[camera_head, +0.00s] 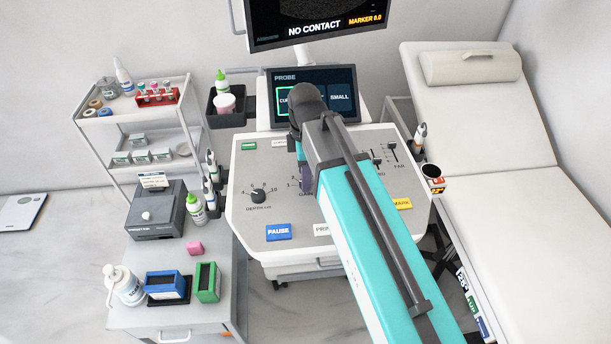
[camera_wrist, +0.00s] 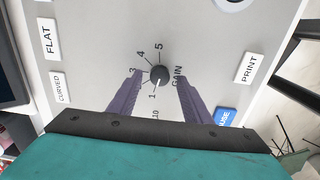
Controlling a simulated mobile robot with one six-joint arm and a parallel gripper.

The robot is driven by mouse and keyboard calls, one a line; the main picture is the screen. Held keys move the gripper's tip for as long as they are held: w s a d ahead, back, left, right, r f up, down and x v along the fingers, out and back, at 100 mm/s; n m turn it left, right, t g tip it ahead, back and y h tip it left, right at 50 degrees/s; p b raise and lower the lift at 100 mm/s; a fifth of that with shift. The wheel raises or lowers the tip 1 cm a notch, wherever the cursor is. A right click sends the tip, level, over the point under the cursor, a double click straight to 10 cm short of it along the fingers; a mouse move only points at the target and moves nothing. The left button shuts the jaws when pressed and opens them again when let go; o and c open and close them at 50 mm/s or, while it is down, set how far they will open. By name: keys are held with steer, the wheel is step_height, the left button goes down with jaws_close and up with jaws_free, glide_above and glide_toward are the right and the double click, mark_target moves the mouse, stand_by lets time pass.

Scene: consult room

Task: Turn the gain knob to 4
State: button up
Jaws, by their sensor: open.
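The gain knob (camera_wrist: 159,75) is a small round black knob on the grey console panel, in the middle of the wrist view. Numbers 1, 3, 4 and 5 show around it, with the word GAIN on its right. A faint light mark seems to be on its lower side, but I cannot read the setting surely. My gripper (camera_wrist: 159,80) is open, its two purple fingers on either side of the knob with gaps to it.
The depth knob (camera_head: 258,196) stands left of my gripper. The PAUSE button (camera_head: 278,232) and PRINT button (camera_wrist: 249,68) lie nearby, as do sliders (camera_head: 392,150). The probe screen (camera_head: 315,108) rises behind. A cart (camera_head: 215,290) with bottles is at left, a couch (camera_head: 500,140) at right.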

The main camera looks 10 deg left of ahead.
steer(key=shift+f, duration=0.75)
steer(key=c, duration=1.1)
steer(key=shift+o, duration=0.2)
